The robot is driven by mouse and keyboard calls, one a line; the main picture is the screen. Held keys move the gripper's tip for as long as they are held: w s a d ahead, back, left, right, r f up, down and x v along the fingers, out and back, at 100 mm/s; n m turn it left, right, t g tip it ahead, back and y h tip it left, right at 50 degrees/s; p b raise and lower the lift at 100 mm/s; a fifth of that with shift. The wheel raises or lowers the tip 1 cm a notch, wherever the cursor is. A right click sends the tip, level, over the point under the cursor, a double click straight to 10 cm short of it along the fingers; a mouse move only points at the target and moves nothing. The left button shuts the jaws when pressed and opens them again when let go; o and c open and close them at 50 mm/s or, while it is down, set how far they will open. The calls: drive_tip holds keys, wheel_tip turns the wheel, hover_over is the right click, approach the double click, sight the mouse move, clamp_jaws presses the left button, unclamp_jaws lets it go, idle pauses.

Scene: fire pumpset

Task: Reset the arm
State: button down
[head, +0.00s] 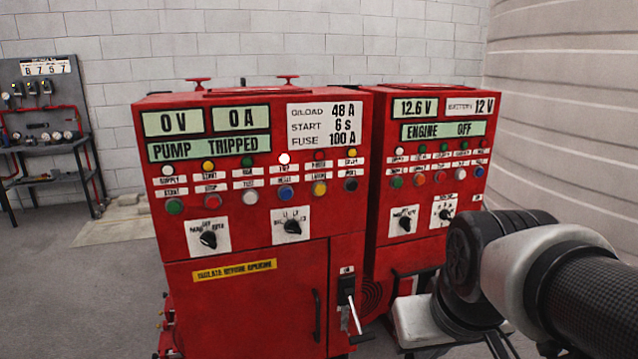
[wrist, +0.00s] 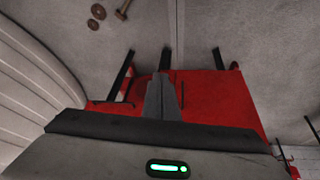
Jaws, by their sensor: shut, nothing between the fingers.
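My arm (head: 540,270) reaches in from the lower right of the head view, in front of the right-hand red cabinet. It covers that cabinet's lower right part. My gripper's fingertips are not visible in the head view. In the wrist view my gripper (wrist: 163,92) is shut and empty, its fingers close together in the middle. Behind the fingers lies a red panel (wrist: 225,100) with dark bars at its far edge. I cannot tell the gap between the fingers and the panel.
The left red cabinet (head: 250,255) reads "PUMP TRIPPED", with buttons, two rotary knobs and a side lever handle (head: 352,305). The right cabinet (head: 408,235) reads "ENGINE OFF". A dark workbench (head: 45,180) stands at the far left. Grey floor (head: 80,290) is clear at left.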

drive_tip(key=s+r+p, duration=0.1)
drive_tip(key=r+p, duration=0.7)
drive_tip(key=r, duration=0.1)
drive_tip(key=s+r+m+p, duration=0.1)
drive_tip(key=s+r+p, duration=0.1)
drive_tip(key=r+p, duration=0.6)
drive_tip(key=shift+s+a+r+t, duration=0.3)
drive_tip(key=shift+a+r, duration=0.15)
drive_tip(key=shift+r, duration=0.25)
